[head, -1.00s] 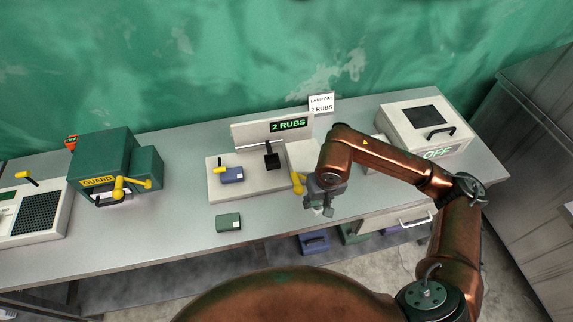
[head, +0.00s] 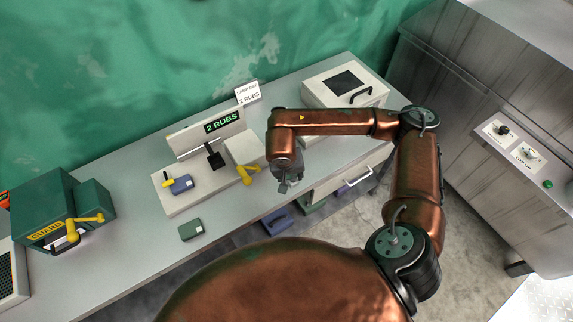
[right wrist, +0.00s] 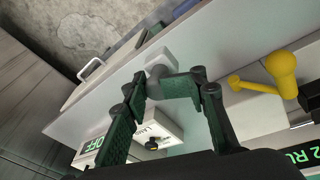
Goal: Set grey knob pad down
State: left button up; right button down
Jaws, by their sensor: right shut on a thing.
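My right gripper (head: 286,182) hangs over the front part of the grey bench, just right of the rig with the yellow lever. In the right wrist view its dark fingers (right wrist: 165,88) are shut on a small pale grey block, the grey knob pad (right wrist: 159,64). The fingers partly hide the pad. I cannot tell whether the pad touches the bench top. My left gripper is not in view.
The cream rig (head: 170,203) shows "2 RUBS", with a yellow lever (head: 247,174) near my gripper. A blue pad (head: 181,184) sits on the rig. A green pad (head: 190,229) lies on the bench (head: 128,255) in front. A cream lidded box (head: 318,92) stands behind my arm.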

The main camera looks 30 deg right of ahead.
jog(key=w+d+f+p, duration=0.1)
jog(key=w+d+f, duration=0.1)
jog(key=w, duration=0.1)
jog(key=w+d+f, duration=0.1)
jog(key=w+f, duration=0.2)
jog(key=w+d+f+p, duration=0.1)
jog(key=w+d+f, duration=0.1)
jog(key=f, duration=0.1)
jog(key=shift+w+d+f+p, duration=0.15)
jog(key=shift+w+d+p, duration=0.15)
jog(key=shift+w, duration=0.1)
notch_tip(320, 180, down, 3)
jog(key=shift+r+p, duration=0.1)
jog(key=shift+p, duration=0.7)
jog(key=shift+f+b, duration=0.3)
jog(key=c, duration=1.4)
grip_release()
